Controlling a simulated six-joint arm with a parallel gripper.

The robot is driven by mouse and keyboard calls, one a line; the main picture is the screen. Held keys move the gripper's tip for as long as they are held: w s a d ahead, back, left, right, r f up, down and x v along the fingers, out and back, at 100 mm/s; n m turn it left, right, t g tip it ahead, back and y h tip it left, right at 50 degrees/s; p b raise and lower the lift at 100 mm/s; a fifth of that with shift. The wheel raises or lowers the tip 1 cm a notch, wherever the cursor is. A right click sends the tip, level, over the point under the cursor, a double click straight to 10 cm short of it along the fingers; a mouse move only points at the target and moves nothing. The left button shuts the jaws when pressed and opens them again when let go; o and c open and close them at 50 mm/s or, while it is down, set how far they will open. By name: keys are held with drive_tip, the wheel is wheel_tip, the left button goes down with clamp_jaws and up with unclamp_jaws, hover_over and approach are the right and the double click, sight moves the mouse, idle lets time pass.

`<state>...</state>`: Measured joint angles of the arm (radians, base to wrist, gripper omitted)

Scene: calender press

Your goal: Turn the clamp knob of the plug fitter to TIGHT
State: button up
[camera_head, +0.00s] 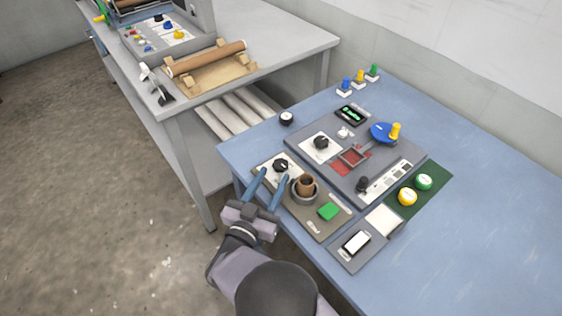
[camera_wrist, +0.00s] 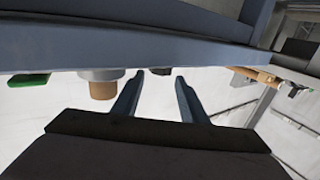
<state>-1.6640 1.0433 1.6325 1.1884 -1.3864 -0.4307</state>
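The plug fitter appears to be the grey-beige board (camera_head: 316,222) at the table's near left edge. It carries a black knob (camera_head: 281,165) on a white dial plate, a grey ring holding a brown plug (camera_head: 306,184), and a green block (camera_head: 328,211). The dial lettering is too small to read. My gripper (camera_head: 275,174) is open with blue fingers, low at the near side of the knob. In the wrist view the gripper (camera_wrist: 159,78) has the dark knob (camera_wrist: 160,71) just beyond and between its fingertips, apart from them. The brown plug (camera_wrist: 103,89) and green block (camera_wrist: 28,79) show left.
A larger grey panel (camera_head: 338,130) with another black knob, a blue disc with yellow handle and a red tray lies behind. A phone-like device (camera_head: 357,243) lies nearest. The right of the blue table is clear.

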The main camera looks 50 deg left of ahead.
sight(277, 170)
drive_tip(key=shift+p+x, duration=0.75)
drive_tip(key=shift+x, duration=2.65)
drive_tip(key=shift+f, duration=0.1)
drive_tip(key=c, duration=0.7)
